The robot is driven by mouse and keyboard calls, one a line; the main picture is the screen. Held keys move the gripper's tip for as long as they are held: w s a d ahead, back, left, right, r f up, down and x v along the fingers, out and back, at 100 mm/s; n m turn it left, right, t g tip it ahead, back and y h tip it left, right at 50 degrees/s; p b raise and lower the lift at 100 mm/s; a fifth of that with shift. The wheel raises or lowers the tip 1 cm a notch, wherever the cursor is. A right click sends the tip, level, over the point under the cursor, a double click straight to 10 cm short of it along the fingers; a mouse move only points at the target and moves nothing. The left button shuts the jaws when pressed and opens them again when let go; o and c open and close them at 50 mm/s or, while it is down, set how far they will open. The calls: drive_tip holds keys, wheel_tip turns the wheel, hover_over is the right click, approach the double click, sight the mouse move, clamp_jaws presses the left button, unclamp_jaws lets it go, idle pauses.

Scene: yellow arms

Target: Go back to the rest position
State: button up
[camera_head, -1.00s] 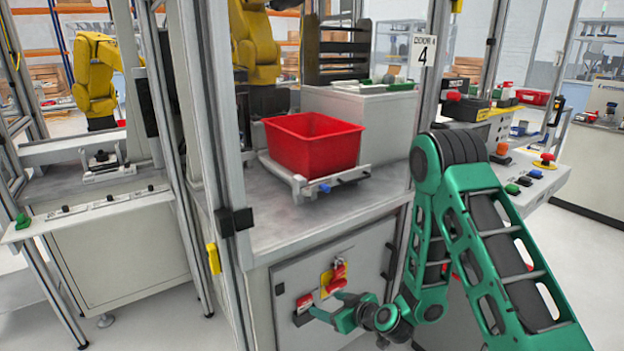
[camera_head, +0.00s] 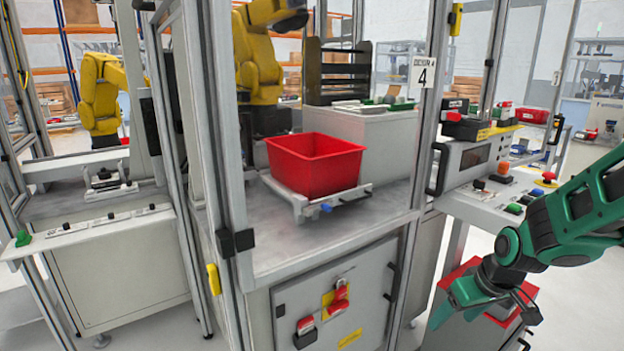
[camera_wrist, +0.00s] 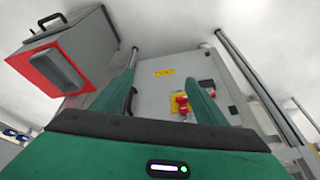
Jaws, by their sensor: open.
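My gripper (camera_head: 482,312) is at the lower right in the head view, on the green arm. It points down and stands apart from the grey cabinet door (camera_head: 365,285). In the wrist view its two green fingers (camera_wrist: 160,100) are spread apart, and nothing shows between them but the door beyond. A red switch (camera_wrist: 182,102) also shows in the wrist view, partly beside the right finger.
A red bin (camera_head: 318,165) stands on a holder on the cell table. Metal frame posts (camera_head: 222,130) and a control panel (camera_head: 500,190) with buttons border the space. A yellow robot arm (camera_head: 257,60) is inside the cell. Pale floor is open at the right.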

drive_tip(key=s+d+r+m+g, duration=0.2)
drive_tip(key=s+d+r+m, duration=0.2)
drive_tip(key=s, duration=0.8)
drive_tip(key=s+d+r+m+g+h, duration=0.1)
drive_tip(key=s+d+r+m, duration=0.3)
drive_tip(key=s, duration=0.8)
drive_tip(key=shift+d+r+m+g, duration=0.4)
drive_tip(key=shift+r+g, duration=0.1)
drive_tip(key=shift+r, duration=0.15)
drive_tip(key=shift+w, duration=0.1)
drive_tip(key=shift+w+f, duration=0.25)
drive_tip(key=shift+w, duration=0.35)
drive_tip(key=shift+c, duration=0.4)
